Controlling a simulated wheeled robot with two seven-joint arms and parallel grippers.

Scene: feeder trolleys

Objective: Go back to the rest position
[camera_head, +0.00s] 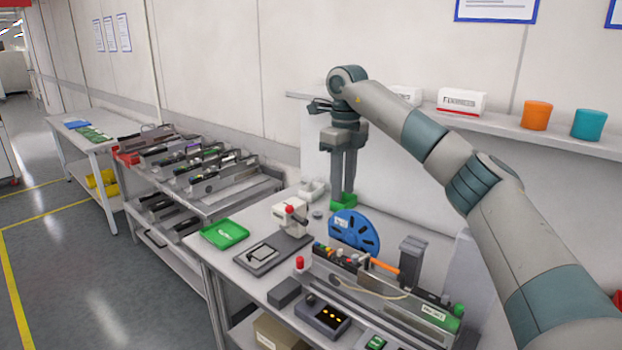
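My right arm reaches in from the right edge, across the workbench. My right gripper (343,192) hangs pointing down over the back of the bench, in front of the pale back panel. Its two fingers are parallel with a narrow gap, and I see nothing between them. A small green tray (343,203) shows right at the fingertips; whether they touch it I cannot tell. My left gripper is not in view.
The workbench holds a blue reel (354,231), a white device with a red knob (290,218), a green box (224,234) and a feeder unit (375,285). A wall shelf (490,123) with orange (537,115) and teal (589,124) cups runs behind my arm. Feeder trolleys (205,170) stand left; the floor (90,270) is clear.

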